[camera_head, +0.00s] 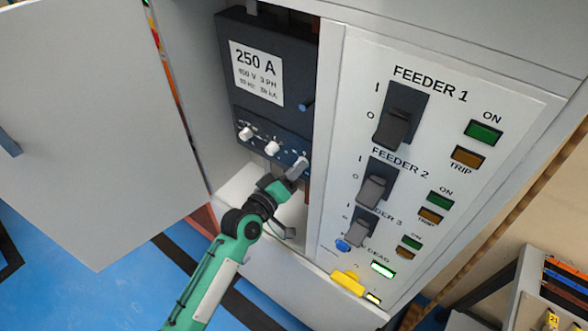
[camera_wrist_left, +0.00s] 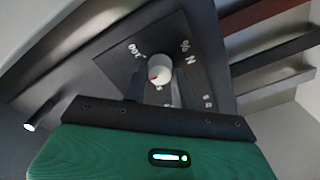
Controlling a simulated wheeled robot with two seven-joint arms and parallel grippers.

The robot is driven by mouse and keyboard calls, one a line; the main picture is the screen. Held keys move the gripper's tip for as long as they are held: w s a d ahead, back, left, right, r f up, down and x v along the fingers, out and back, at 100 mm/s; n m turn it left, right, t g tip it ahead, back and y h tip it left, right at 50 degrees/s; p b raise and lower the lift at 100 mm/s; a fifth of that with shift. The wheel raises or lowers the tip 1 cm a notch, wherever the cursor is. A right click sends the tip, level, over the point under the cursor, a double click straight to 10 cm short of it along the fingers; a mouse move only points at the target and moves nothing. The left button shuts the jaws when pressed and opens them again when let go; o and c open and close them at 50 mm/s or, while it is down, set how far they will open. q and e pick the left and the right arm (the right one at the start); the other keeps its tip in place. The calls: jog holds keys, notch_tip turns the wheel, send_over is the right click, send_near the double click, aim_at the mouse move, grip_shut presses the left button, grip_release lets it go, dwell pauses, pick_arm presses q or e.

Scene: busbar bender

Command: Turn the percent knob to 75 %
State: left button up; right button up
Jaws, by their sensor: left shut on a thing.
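My left gripper (camera_wrist_left: 156,85) is shut on this knob, one dark finger on each side. In the head view my left gripper (camera_head: 298,168) reaches the right end of the knob row on the dark breaker unit (camera_head: 275,110) and largely hides the knob there. My right gripper is not in view.
Two other white knobs (camera_head: 258,141) sit left of my gripper. The cabinet panel (camera_head: 340,130) with feeder switches stands close on the right. An open door (camera_head: 90,120) is on the left.

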pick_arm(q)
jog(key=shift+n, duration=0.4)
jog(key=o, duration=1)
jog(key=b+v, duration=0.4)
jog(key=v, duration=0.9)
jog(key=shift+s+a, duration=0.25)
jog(key=shift+s, duration=0.05)
